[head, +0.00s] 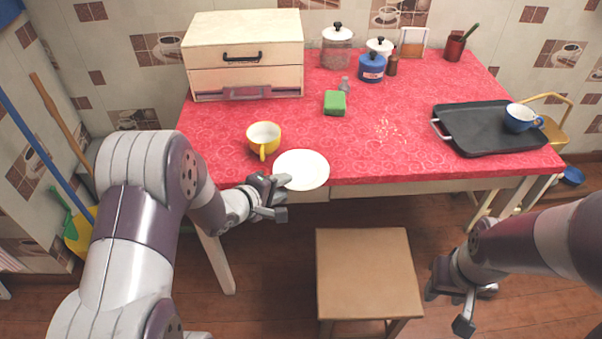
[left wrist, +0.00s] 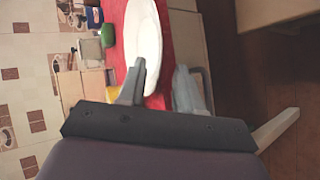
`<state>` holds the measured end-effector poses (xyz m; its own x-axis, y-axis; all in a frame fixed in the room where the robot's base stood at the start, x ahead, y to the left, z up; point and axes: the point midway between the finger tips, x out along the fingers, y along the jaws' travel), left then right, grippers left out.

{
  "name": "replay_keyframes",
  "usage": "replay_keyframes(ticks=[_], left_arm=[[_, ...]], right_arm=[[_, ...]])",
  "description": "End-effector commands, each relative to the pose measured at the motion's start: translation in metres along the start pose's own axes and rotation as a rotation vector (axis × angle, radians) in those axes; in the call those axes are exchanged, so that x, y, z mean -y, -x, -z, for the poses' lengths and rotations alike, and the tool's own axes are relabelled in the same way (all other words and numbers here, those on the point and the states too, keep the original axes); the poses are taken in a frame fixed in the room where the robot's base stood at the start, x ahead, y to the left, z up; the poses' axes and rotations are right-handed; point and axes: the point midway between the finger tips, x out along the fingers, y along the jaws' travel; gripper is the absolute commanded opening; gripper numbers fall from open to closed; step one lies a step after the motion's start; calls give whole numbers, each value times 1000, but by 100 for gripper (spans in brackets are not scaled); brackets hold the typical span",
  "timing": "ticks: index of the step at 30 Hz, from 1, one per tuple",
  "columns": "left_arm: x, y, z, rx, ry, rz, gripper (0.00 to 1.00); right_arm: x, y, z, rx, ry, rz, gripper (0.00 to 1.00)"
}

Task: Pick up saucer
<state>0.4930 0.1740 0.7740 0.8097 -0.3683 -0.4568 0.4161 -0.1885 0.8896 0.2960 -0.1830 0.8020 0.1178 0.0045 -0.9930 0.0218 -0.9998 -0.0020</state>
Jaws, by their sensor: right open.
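The white saucer (head: 301,170) lies flat on the red tablecloth, by the table's front edge. It also shows in the left wrist view (left wrist: 143,32), partly hidden by a fingertip. My left gripper (head: 277,197) is at the front edge, just left of and in front of the saucer. Its fingers stand apart in the left wrist view (left wrist: 160,82), with the saucer's near end at one finger; I cannot tell if they touch. My right gripper (head: 462,308) is open and empty, low in front of the table at the right.
A yellow cup (head: 263,139) stands just behind and left of the saucer. A green sponge (head: 335,103) lies further back. A black tray (head: 485,130) with a blue cup (head: 520,117) is at the right. A stool (head: 367,270) stands in front. The cloth right of the saucer is clear.

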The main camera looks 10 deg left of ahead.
Motion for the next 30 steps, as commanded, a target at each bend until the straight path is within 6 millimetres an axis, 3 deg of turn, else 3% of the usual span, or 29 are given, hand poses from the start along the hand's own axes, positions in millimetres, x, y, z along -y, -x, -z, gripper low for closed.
replay_keyframes(ticks=[1, 4, 17, 24, 30], left_arm=[[0, 0, 0, 0, 0, 0, 32], [0, 0, 0, 0, 0, 0, 0], [-5, 3, 0, 0, -1, -1, 0], [-42, 22, 0, -1, -2, -4, 0], [-62, 38, -47, 6, -4, -3, 0]], right_arm=[[0, 0, 0, 0, 0, 0, 43], [0, 0, 0, 0, 0, 0, 43], [0, 3, 0, 0, 0, 0, 43], [0, 24, 3, 0, 0, 0, 43], [0, 31, 4, 0, 0, 0, 43]])
